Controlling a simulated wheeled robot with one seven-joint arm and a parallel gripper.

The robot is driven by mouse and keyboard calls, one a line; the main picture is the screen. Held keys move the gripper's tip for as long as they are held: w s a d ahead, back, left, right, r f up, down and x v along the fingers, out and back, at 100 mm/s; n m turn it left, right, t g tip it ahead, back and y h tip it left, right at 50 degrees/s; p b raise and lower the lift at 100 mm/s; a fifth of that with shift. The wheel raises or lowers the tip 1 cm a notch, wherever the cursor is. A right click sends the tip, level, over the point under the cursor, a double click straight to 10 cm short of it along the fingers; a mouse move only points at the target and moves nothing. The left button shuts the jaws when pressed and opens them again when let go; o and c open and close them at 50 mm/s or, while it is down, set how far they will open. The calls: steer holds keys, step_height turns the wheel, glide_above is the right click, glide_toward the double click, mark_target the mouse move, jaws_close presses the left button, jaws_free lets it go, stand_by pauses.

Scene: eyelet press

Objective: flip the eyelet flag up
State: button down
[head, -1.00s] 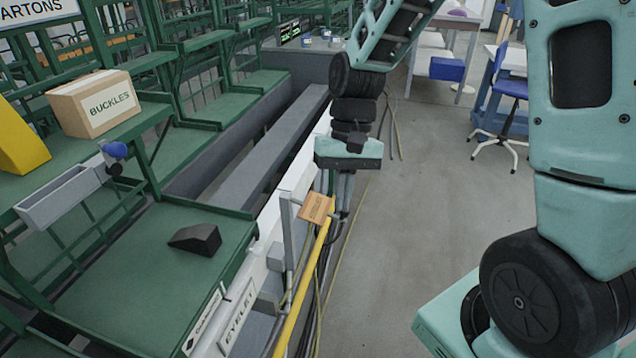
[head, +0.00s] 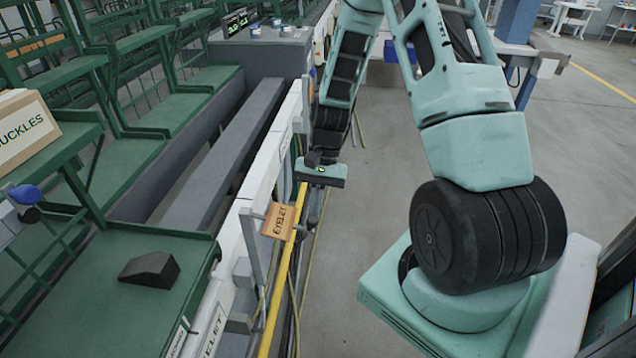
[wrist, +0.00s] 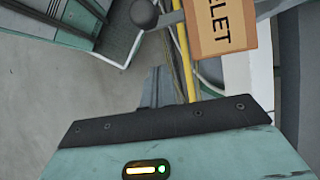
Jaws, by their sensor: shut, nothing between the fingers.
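The eyelet flag (head: 278,221) is a small orange-brown plate lettered EYELET, on a grey bracket at the side of the white rail. It sits tilted over the yellow pipe. In the wrist view the flag (wrist: 222,24) is at the top right, partly cut off by the frame edge. My gripper (head: 313,203) is shut and empty, just right of the flag and a little beyond it, with a visible gap. Its fingers are dark and hard to make out in the head view. In the wrist view the hand's body fills the bottom.
The white rail (head: 268,165) and yellow pipe (head: 271,312) run alongside the flag. A green bench (head: 120,300) with a black wedge (head: 150,269) lies left. A rounded dark knob (wrist: 143,12) shows beside the flag in the wrist view. Open floor (head: 365,215) lies right.

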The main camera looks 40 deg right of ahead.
mark_target(310, 218)
steer(key=shift+s+a+r+p, duration=0.45)
steer(key=shift+s+a, duration=0.1)
steer(key=shift+a, duration=0.1)
steer(key=shift+s+a+r+p, duration=0.3)
steer(key=shift+s+a+r, duration=0.15)
steer(key=shift+s+a, duration=0.15)
steer(key=shift+w+a+r+g+h+p, duration=0.1)
steer(key=shift+w+r+g+h+p, duration=0.05)
steer(key=shift+r+p, duration=0.95)
steer(key=shift+w+a+r+g+h+p, duration=0.15)
steer(key=shift+r+p, duration=0.55)
steer(key=shift+p, duration=0.7)
steer(key=shift+d, duration=0.1)
steer(key=shift+r, duration=0.15)
steer(key=shift+s+r+p, duration=0.1)
steer(key=shift+r+p, duration=0.55)
steer(key=shift+p, duration=0.1)
